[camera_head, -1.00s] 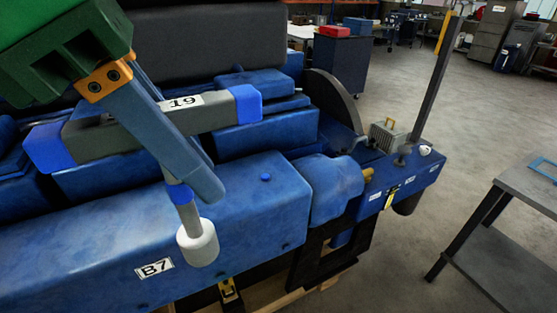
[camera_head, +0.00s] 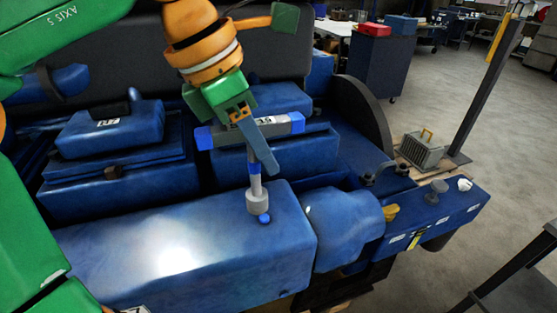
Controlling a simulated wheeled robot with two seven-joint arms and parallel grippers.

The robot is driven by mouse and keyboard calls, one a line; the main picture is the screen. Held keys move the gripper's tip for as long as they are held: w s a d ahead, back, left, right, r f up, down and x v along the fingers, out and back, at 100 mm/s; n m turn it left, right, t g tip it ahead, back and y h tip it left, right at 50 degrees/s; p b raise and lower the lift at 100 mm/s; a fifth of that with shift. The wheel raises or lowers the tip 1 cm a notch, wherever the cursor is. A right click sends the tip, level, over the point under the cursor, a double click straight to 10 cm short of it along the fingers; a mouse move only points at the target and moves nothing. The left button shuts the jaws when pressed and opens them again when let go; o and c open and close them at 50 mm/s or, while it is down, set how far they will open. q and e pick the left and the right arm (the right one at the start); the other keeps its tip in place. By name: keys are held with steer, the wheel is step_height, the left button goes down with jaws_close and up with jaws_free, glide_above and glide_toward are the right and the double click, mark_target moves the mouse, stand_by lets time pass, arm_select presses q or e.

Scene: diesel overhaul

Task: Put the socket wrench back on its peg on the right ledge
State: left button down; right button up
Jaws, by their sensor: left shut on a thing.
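The socket wrench (camera_head: 215,137) has a grey bar with blue ends, a number label and a shaft hanging down to a pale grey socket (camera_head: 258,202). My left gripper (camera_head: 259,143) is shut on the wrench, above the blue engine block (camera_head: 160,240). In the picture the socket is right beside a small blue bolt head (camera_head: 264,218); I cannot tell whether they touch. The right ledge (camera_head: 446,218) is blue with white labels and a yellow tag. Small fittings stand on it, including a grey knob (camera_head: 436,190); I cannot tell which is the wrench's peg. My right gripper is not in view.
A blue rounded housing (camera_head: 340,228) with a yellow plug lies between the block and the ledge. A grey caged box (camera_head: 421,149) and a tall dark post (camera_head: 488,85) stand behind the ledge. A dark table (camera_head: 520,270) is at the lower right. The floor beyond is open.

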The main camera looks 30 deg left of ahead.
arm_select(q)
steer(key=w+a+f+p, duration=0.1)
steer(key=w+f, duration=0.2)
steer(key=f, duration=0.4)
steer(key=shift+a+p, duration=0.2)
steer(key=shift+p, duration=0.15)
steer(key=shift+w+f+b, duration=0.3)
steer(key=shift+f+b, duration=0.25)
steer(key=shift+b, duration=0.05)
steer(key=c, duration=0.7)
jaws_free()
steer(key=shift+s+r, duration=0.1)
steer(key=shift+r, duration=0.15)
